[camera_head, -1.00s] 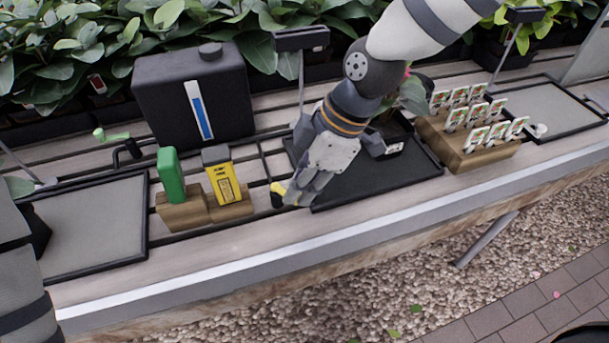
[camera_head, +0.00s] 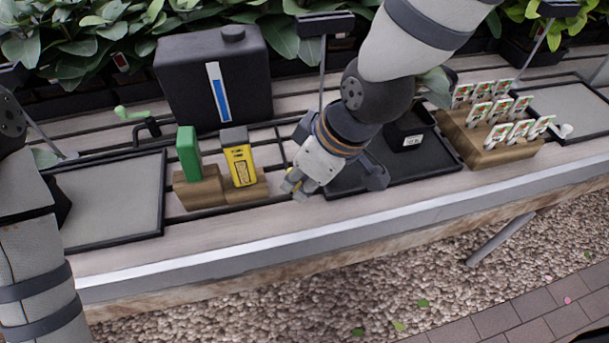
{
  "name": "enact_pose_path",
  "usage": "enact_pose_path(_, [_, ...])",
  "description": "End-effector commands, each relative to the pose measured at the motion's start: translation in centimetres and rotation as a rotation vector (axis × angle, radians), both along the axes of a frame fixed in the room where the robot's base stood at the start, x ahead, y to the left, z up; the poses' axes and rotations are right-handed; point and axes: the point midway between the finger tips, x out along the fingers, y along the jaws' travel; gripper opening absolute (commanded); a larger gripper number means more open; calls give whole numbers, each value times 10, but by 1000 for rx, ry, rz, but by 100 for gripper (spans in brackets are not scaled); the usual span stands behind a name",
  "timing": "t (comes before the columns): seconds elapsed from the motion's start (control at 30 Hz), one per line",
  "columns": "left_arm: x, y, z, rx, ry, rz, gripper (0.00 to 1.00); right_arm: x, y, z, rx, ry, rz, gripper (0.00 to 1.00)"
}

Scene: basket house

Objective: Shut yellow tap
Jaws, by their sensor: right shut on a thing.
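The yellow tap (camera_head: 289,187) is at the front of the bench, left of the black tray. Only small yellow bits of it show between and beside the fingers of my right gripper (camera_head: 295,186). The gripper comes down from the upper right and is shut on the tap's yellow handle. The fingers and wrist hide the rest of the tap, so its exact angle cannot be told. My left arm (camera_head: 35,250) shows at the left edge, but its gripper is out of view.
A green-handled tap (camera_head: 130,114) stands at the left. A green and a yellow device sit in wooden blocks (camera_head: 203,194) beside my right gripper. A black tank (camera_head: 185,80) stands behind them. A wooden card holder (camera_head: 490,150) is at the right.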

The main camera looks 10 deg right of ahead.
Motion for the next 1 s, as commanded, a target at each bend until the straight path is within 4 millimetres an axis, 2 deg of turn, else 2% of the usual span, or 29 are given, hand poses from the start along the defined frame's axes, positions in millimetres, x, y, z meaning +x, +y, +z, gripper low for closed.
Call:
enact_pose_path(0.4, [-1,0,-1,0,3,0,90,0,2,-1,4,1,-5,0])
enact_pose_path(0.43, [-1,0,-1,0,3,0,90,0,2,-1,4,1,-5,21])
enact_pose_path(0.5, [-1,0,-1,0,3,0,90,0,2,-1,3,2,-5,37])
enact_pose_path(0.8, [0,0,0,0,1,0,90,0,1,1,3,0,-5,38])
enact_pose_path(0.87, [0,0,0,0,1,0,90,-1,-1,8,3,-1,-6,38])
enact_pose_path(1.0, [0,0,0,0,0,0,90,-9,-9,36,4,-4,-5,38])
